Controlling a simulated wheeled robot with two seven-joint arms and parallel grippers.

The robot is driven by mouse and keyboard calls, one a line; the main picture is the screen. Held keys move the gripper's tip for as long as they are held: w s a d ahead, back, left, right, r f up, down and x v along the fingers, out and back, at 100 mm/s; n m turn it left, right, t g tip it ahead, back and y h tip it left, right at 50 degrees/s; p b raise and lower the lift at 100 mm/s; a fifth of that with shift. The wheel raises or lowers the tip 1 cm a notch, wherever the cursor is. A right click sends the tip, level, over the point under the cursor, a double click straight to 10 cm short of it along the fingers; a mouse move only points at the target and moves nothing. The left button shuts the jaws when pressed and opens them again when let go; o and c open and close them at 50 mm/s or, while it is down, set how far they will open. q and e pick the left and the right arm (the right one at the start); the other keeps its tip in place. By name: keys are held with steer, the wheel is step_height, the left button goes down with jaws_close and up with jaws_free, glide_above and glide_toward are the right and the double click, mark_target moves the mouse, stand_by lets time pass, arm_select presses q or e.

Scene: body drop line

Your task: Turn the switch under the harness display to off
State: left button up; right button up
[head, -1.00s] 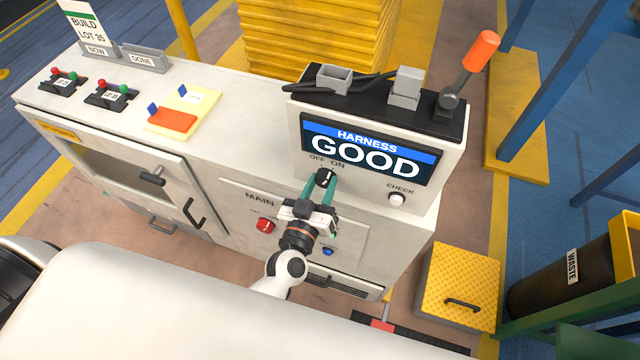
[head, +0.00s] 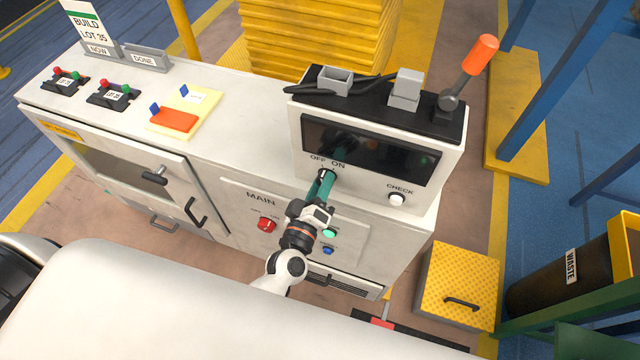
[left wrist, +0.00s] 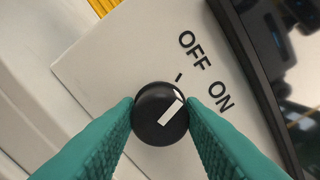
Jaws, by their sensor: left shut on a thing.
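The harness display (head: 371,151) on the grey console is dark and shows no text. The black round switch (head: 322,174) sits under its left part, below the OFF and ON labels. My left gripper (head: 326,181) is shut on the switch, and its green fingers cover part of it in the head view. In the left wrist view, the switch (left wrist: 148,121) sits between both fingertips (left wrist: 160,113). Its white pointer slants up and right, between the directions of the OFF and ON labels and nearer the tick by OFF. My right gripper is not in view.
A white CHECK button (head: 397,199) is right of the switch. A red MAIN knob (head: 266,225) and green and blue buttons (head: 328,250) are below. An orange-handled lever (head: 481,54) rises from the console top. A yellow step box (head: 459,280) stands at right.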

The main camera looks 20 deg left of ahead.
arm_select(q)
steer(key=shift+n, duration=0.8)
steer(key=o, duration=1)
steer(key=shift+a, duration=0.1)
steer(key=shift+s, duration=0.1)
steer(key=s, duration=0.4)
steer(key=s+b, duration=0.1)
steer(key=s, duration=0.3)
steer(key=s+b, duration=0.1)
steer(key=s, duration=0.2)
steer(key=shift+s+a, duration=0.25)
steer(key=shift+s, duration=0.15)
